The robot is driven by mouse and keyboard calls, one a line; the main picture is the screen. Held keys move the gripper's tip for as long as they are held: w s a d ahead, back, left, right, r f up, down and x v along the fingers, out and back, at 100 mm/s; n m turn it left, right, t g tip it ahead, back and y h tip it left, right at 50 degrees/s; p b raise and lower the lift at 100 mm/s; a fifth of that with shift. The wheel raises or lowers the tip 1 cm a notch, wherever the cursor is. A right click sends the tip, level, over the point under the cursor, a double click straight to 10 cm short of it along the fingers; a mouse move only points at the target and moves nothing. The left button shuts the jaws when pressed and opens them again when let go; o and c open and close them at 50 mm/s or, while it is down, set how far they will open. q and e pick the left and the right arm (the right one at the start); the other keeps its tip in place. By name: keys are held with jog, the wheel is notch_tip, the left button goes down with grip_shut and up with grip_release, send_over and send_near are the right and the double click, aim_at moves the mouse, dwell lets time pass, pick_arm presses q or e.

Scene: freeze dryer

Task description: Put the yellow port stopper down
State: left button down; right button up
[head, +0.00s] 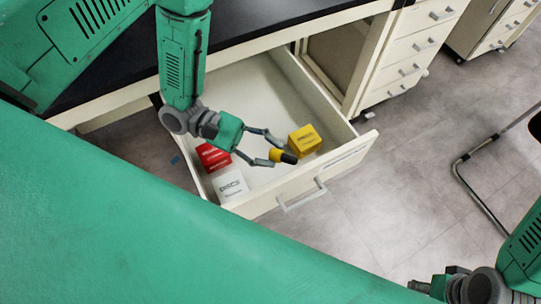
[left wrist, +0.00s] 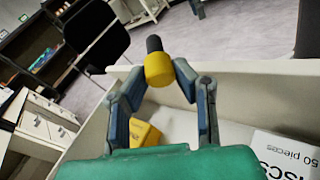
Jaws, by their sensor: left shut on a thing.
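The yellow port stopper (head: 276,156), a yellow cap with a black end, is held between the fingertips of my left gripper (head: 272,148). In the left wrist view the stopper (left wrist: 159,69) sits between the two fingers (left wrist: 158,75), its black end pointing away. My left gripper is shut on it above the open drawer (head: 240,85). My right gripper (head: 425,287) is at the bottom right, only partly visible, and its fingers cannot be made out.
The drawer holds a yellow box (head: 305,140), a red box (head: 212,157) and a white box labelled DISCS (head: 230,186). The drawer floor behind them is clear. A black benchtop (head: 265,20) lies beyond the drawer. A chair (head: 478,185) stands at the right.

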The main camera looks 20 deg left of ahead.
aim_at(270, 159)
pick_arm(q)
notch_tip(270, 159, down, 3)
jog(key=shift+f+b, duration=0.1)
jog(key=shift+b, duration=0.25)
jog(key=shift+d+f, duration=0.2)
jog(key=shift+d, duration=0.05)
jog(key=c, duration=1.3)
grip_release()
jog(key=shift+a, duration=0.2)
